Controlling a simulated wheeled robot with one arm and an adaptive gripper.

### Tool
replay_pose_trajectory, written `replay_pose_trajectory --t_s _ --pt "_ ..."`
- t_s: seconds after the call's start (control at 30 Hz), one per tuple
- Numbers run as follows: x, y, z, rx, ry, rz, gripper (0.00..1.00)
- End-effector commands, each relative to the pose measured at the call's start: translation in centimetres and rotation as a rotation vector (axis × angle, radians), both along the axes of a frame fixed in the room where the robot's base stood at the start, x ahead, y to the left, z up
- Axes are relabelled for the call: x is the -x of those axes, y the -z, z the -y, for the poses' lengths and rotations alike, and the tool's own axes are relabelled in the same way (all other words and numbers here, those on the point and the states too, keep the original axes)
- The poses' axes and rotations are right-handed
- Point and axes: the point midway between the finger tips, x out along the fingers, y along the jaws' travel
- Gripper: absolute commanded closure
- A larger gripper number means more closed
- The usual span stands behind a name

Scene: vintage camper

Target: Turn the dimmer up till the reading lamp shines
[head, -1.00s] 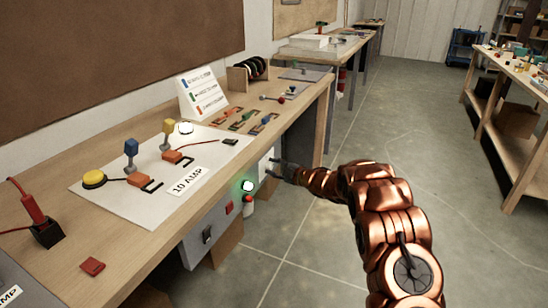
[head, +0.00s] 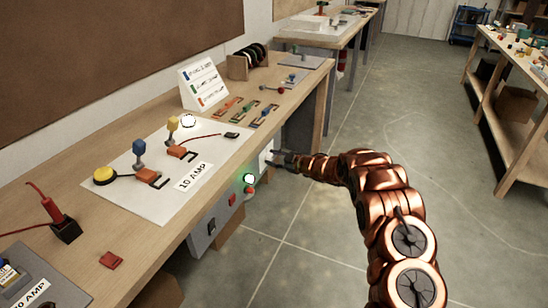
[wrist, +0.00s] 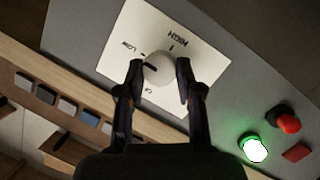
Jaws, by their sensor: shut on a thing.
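The dimmer is a round white knob (wrist: 158,68) on a white plate (wrist: 207,75) marked LOW, HIGH and OFF, seen in the wrist view. A small dark mark on the knob's left side seems to face the LOW side. My gripper (wrist: 160,72) has one finger on each side of the knob and is shut on it. In the head view my gripper (head: 274,158) is at the bench's front panel, by the plate (head: 264,158). I cannot tell which thing is the reading lamp. A white dome (head: 188,120) on the bench looks bright.
A lit green light (wrist: 255,149) and a red button (wrist: 288,120) sit on the panel, right of my gripper in the wrist view. A white board (head: 158,205) with switches and wires lies on the bench (head: 165,240).

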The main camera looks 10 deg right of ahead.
Motion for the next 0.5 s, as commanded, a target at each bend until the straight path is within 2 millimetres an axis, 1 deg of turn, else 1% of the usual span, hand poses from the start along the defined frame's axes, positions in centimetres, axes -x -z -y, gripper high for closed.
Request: replay_pose_trajectory --t_s 0.23,0.27,0.5 --pt "0.01 0.06 0.02 0.000 0.000 0.000 0.99" --pt "0.01 0.06 0.02 0.000 0.000 0.000 0.64" --pt "0.00 0.04 -0.01 0.001 0.000 0.001 0.39"
